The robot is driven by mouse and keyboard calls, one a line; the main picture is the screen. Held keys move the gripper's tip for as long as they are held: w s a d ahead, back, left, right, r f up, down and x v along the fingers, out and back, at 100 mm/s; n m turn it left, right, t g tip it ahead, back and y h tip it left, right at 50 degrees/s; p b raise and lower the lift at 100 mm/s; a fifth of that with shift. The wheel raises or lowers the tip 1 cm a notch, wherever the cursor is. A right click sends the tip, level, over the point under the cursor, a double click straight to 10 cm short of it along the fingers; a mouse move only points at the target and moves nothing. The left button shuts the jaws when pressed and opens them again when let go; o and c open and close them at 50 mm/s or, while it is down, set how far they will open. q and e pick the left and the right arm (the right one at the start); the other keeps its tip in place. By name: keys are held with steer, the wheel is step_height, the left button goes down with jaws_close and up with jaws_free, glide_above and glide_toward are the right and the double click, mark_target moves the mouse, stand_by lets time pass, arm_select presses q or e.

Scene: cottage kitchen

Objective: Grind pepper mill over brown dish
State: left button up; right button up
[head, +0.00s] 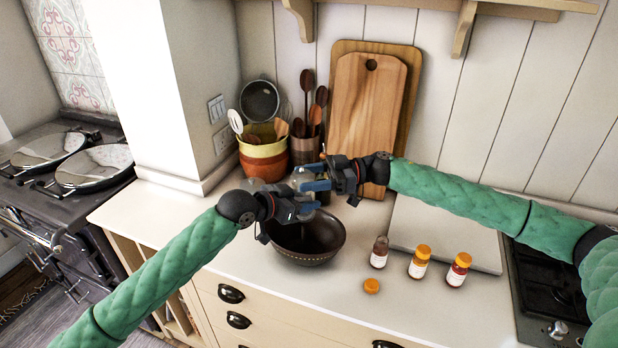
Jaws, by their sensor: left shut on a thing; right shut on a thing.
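The brown dish (307,256), a dark round bowl with a dotted rim, stands on the pale counter. The pepper mill (302,176) is mostly hidden between my grippers; a greyish, glassy part of it shows above the dish's back rim. My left gripper (308,206) comes in from the left and is shut on the mill's lower part, above the dish. My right gripper (309,179) comes in from the right and is shut on the mill higher up. The mill looks roughly upright, but its exact tilt is hard to tell.
Several small jars (419,262) and a loose orange cap (371,286) stand right of the dish. Behind are utensil pots (263,158), cutting boards (365,105) and a pale flat board (445,238). A hob (550,290) is far right.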

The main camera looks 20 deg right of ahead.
steer(key=shift+s+m+t, duration=0.1)
steer(key=shift+m+t, duration=0.6)
steer(key=shift+t, duration=0.4)
steer(key=o, duration=1)
steer(key=shift+d, duration=0.15)
steer(key=d, duration=0.4)
steer(key=s+d, duration=0.1)
steer(key=d, duration=0.2)
steer(key=s+d, duration=0.1)
steer(key=d, duration=0.3)
steer(key=shift+d, duration=0.3)
steer(key=shift+c, duration=0.2)
